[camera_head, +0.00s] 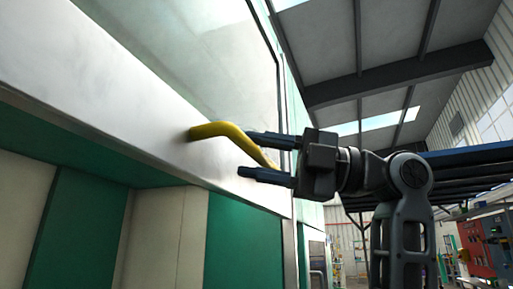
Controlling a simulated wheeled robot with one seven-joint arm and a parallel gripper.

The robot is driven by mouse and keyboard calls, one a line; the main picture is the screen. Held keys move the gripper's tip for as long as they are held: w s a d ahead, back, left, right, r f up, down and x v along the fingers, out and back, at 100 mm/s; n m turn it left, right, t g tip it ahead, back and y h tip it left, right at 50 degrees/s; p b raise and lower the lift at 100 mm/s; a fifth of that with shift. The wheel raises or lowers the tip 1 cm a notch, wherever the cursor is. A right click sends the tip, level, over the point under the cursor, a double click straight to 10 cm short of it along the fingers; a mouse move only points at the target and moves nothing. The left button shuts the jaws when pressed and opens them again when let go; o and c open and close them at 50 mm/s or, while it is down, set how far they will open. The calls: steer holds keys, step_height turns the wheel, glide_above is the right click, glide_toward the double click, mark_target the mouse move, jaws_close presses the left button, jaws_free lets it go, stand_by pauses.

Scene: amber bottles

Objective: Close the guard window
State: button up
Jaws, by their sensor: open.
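The guard window (190,45) is a large glass panel in a pale metal frame (75,75), filling the upper left of the head view. A yellow bent handle (215,129) sticks out from the lower part of that frame. My gripper (254,153) is at the right end of the handle. Its two dark fingers are apart, one above and one below, and the handle's right part passes behind or between them. I cannot tell whether they touch it.
Green and cream panels (60,225) lie below the frame. A dark roof beam (400,76) and ceiling are above. Red cabinets (485,245) stand far off at the lower right. Open floor space between is mostly hidden by my arm.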

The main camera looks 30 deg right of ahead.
steer(key=shift+w+a, duration=0.2)
steer(key=shift+a, duration=0.1)
steer(key=shift+c, duration=0.4)
jaws_close()
